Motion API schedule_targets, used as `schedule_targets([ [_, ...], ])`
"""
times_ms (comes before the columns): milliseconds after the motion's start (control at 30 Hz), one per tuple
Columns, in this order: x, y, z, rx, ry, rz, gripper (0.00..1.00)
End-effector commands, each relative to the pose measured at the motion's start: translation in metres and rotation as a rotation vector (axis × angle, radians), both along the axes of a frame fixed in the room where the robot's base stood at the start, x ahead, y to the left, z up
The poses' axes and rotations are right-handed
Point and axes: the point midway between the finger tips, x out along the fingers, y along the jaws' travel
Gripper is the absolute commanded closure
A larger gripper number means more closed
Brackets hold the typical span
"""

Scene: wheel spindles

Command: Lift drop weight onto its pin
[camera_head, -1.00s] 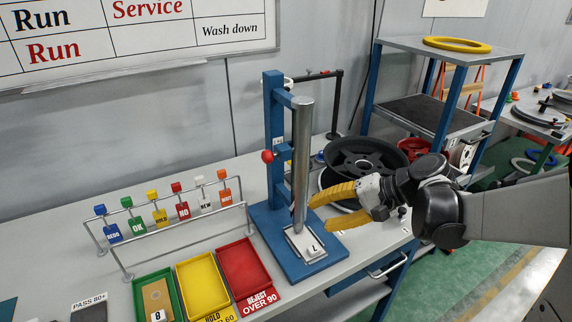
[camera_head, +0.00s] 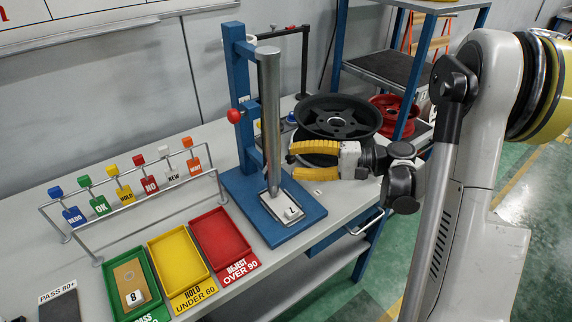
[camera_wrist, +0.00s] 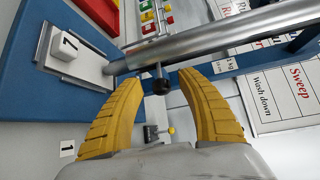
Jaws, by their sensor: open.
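The drop weight (camera_head: 269,120) is a grey metal cylinder standing upright in a blue test stand (camera_head: 231,70). Its lower end is just above a light plate (camera_head: 279,206) bearing a tag "7". A red ball knob (camera_head: 234,116) sits on the column's left side; I cannot tell whether it belongs to the pin. My gripper (camera_head: 292,160) is open and empty, right of the weight's lower half. In the wrist view, its yellow fingers (camera_wrist: 161,80) flank a black knob (camera_wrist: 161,86) on a short stem at the weight (camera_wrist: 210,42). Contact is unclear.
Green, yellow (camera_head: 179,262) and red (camera_head: 222,239) trays lie left of the stand, behind them a rack of coloured tags (camera_head: 143,190). A black wheel (camera_head: 338,117) lies close behind my gripper. A blue-legged shelf (camera_head: 385,70) stands at the back right.

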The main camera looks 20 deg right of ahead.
Motion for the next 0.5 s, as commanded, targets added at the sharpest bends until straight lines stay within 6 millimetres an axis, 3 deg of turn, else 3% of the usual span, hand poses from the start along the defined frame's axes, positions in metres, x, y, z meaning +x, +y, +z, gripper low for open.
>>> schedule_targets([
  [200, 0.011, 0.022, -0.004, 0.000, 0.000, 0.000, 0.55],
  [500, 0.012, 0.024, -0.003, -0.001, 0.000, -0.001, 0.55],
])
